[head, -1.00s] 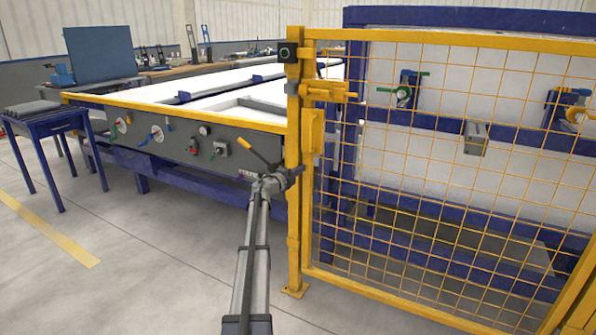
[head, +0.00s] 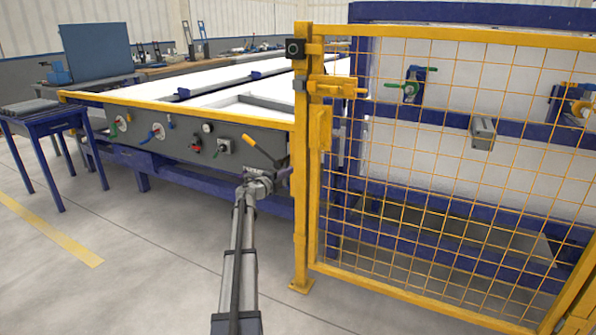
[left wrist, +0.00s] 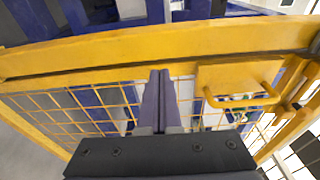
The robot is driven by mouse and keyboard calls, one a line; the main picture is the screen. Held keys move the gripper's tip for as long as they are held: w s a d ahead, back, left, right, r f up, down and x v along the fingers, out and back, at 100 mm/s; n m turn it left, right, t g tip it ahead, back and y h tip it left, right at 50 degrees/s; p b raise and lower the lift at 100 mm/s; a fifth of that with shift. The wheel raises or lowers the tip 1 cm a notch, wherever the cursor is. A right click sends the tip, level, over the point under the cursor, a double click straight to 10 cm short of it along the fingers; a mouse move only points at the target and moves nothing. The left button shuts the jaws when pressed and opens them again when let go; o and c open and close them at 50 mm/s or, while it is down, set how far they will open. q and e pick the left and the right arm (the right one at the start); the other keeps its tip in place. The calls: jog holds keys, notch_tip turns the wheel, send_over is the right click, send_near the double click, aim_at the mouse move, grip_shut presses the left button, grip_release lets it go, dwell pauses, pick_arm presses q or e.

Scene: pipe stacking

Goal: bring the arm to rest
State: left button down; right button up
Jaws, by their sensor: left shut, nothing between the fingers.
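My left arm (head: 239,245) reaches up from the bottom of the head view. Its gripper (head: 287,172) is small there and seen from behind, just left of the yellow gate post. In the left wrist view, the two dark fingers (left wrist: 159,78) lie together, shut with nothing between them. Their tips overlap a yellow frame bar (left wrist: 150,45) in the picture; I cannot tell whether they touch it. My right gripper is in neither view.
A yellow mesh gate (head: 440,180) with its post (head: 301,225) stands close to the right of my arm. A blue bench with a grey control panel (head: 180,140) is beyond. A small blue table (head: 50,124) stands at far left. The floor at lower left is clear.

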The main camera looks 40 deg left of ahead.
pick_arm(q)
jog(key=shift+s+a, duration=0.5)
jog(key=shift+s, duration=0.35)
jog(key=shift+s+a, duration=0.5)
jog(key=shift+s, duration=0.3)
jog(key=shift+d, duration=0.1)
